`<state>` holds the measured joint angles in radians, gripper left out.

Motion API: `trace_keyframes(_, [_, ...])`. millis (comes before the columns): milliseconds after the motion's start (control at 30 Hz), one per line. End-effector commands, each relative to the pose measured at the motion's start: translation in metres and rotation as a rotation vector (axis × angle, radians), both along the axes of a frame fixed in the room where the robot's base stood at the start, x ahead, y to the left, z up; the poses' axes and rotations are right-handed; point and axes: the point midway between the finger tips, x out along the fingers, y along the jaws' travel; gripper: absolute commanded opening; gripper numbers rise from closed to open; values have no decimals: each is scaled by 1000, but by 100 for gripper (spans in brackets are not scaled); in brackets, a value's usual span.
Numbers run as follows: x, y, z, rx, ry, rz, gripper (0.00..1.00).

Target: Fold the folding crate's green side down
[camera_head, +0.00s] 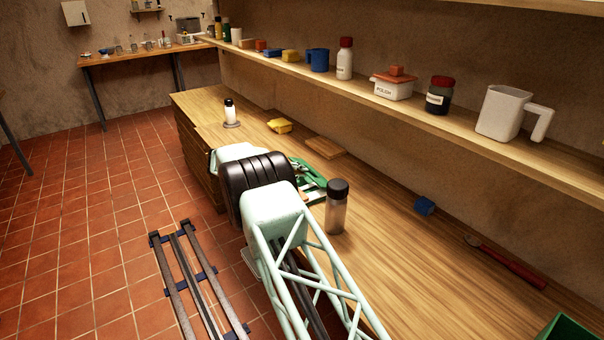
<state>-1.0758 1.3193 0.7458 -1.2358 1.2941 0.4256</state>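A green slatted piece (312,181), which looks like part of the folding crate, shows on the wooden worktop just right of my arm's black joint. My arm hides most of it, so I cannot tell whether its green side stands up or lies flat. My gripper is not visible; it is hidden behind my arm's links or out of the picture. I cannot tell whether it touches the crate.
A dark-lidded jar (337,207) stands close to my arm. A wooden board (325,147), a yellow block (279,126), a blue block (425,206) and a red-handled tool (507,264) lie on the worktop. A loaded shelf (440,125) runs above. The right worktop is mostly clear.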

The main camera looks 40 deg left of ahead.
Motion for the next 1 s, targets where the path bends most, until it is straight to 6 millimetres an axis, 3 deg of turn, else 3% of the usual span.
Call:
trace_keyframes(633, [-1,1,-3,-14,-36,1,0])
trace_keyframes(700, [-1,1,-3,-14,-36,1,10])
trace_keyframes(800, [-1,1,-3,-14,-36,1,18])
trace_keyframes(1000, [-1,1,-4,-15,-35,0,18])
